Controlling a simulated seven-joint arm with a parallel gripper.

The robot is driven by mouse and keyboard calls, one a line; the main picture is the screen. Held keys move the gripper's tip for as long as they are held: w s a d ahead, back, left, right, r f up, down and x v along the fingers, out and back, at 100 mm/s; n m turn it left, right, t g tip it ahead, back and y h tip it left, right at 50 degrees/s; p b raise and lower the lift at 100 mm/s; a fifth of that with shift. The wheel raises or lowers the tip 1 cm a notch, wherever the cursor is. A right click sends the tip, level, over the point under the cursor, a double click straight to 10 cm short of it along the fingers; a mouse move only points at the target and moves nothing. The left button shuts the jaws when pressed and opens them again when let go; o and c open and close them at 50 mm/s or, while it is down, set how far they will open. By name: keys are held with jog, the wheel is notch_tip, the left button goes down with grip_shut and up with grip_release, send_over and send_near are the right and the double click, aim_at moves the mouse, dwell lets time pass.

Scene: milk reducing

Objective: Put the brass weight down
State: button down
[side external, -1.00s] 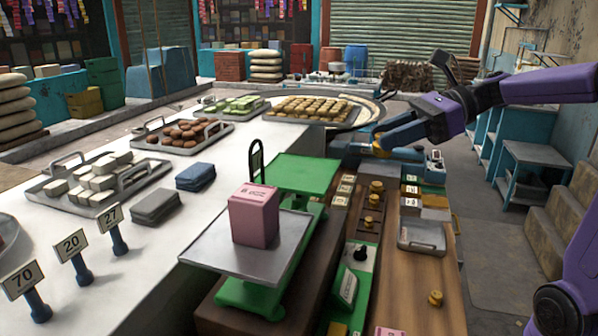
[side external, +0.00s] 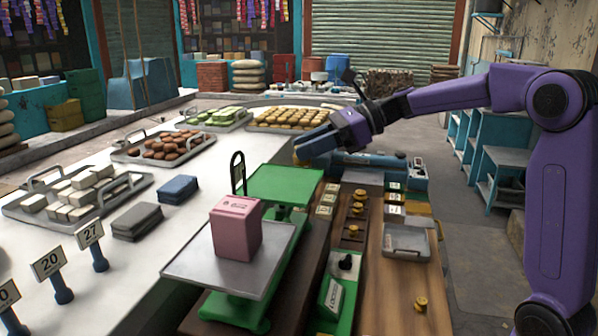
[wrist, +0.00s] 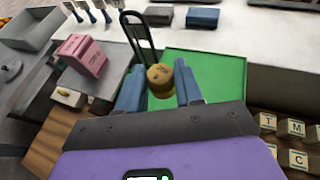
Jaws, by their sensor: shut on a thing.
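The brass weight (wrist: 160,76) is held between the blue fingers of my gripper (wrist: 160,90) in the wrist view. In the side view my gripper (side external: 303,151) is over the far end of the green scale pan (side external: 285,185), with the weight mostly hidden by the fingers. The pan also shows beneath the weight in the wrist view (wrist: 222,75); a gap seems to remain between them. A pink box (side external: 236,228) sits on the scale's grey metal plate (side external: 190,268), nearer the side camera.
A black upright loop (side external: 238,172) stands beside the green pan. Several more brass weights (side external: 358,208) stand on the wooden counter (side external: 385,290) to the right. Trays of goods (side external: 165,148) and number signs (side external: 92,240) occupy the white counter at left.

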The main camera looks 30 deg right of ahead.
aim_at(299, 189)
jog(key=w+f, duration=0.2)
jog(key=shift+a+f, duration=0.3)
jog(key=shift+a, duration=0.05)
jog(key=shift+w+f, duration=0.15)
jog(key=shift+f, duration=0.7)
jog(key=shift+w+f, duration=0.1)
jog(key=shift+f, duration=0.75)
jog(key=shift+f, duration=0.1)
jog(key=c, duration=0.7)
grip_release()
jog(key=shift+c, duration=0.2)
